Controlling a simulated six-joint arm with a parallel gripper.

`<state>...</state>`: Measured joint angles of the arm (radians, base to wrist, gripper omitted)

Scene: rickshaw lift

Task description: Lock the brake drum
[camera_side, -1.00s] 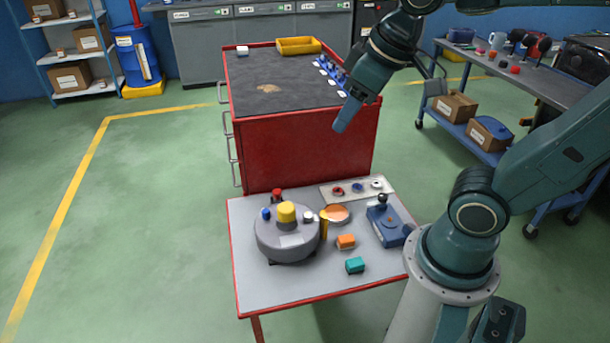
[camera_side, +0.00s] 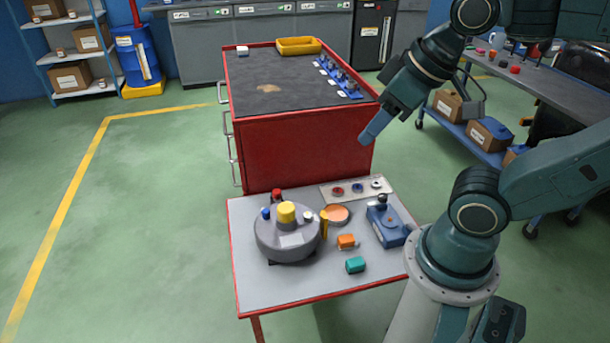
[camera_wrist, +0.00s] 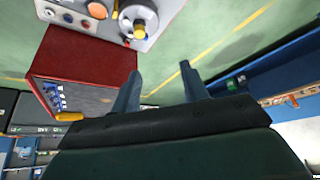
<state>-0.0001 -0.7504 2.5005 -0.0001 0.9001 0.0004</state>
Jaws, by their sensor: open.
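The brake drum (camera_side: 287,238) is a round grey housing with a yellow knob (camera_side: 287,211) on top, on the left of the small grey table. A blue knob (camera_side: 266,213), a red knob (camera_side: 277,195) and a white knob (camera_side: 308,216) stand around its top edge. A yellow upright piece (camera_side: 323,224) is at its right side. The drum also shows at the top of the wrist view (camera_wrist: 140,16). My gripper (camera_side: 370,138) is above and behind the table, well apart from the drum. In the wrist view its two fingers (camera_wrist: 160,88) are spread with nothing between them.
On the table (camera_side: 262,292) are an orange block (camera_side: 346,242), a teal block (camera_side: 355,265), an orange disc (camera_side: 337,215), a blue box with a black knob (camera_side: 387,226) and a plate with small rings (camera_side: 342,192). A red cabinet (camera_side: 300,150) stands behind. The table's front left is clear.

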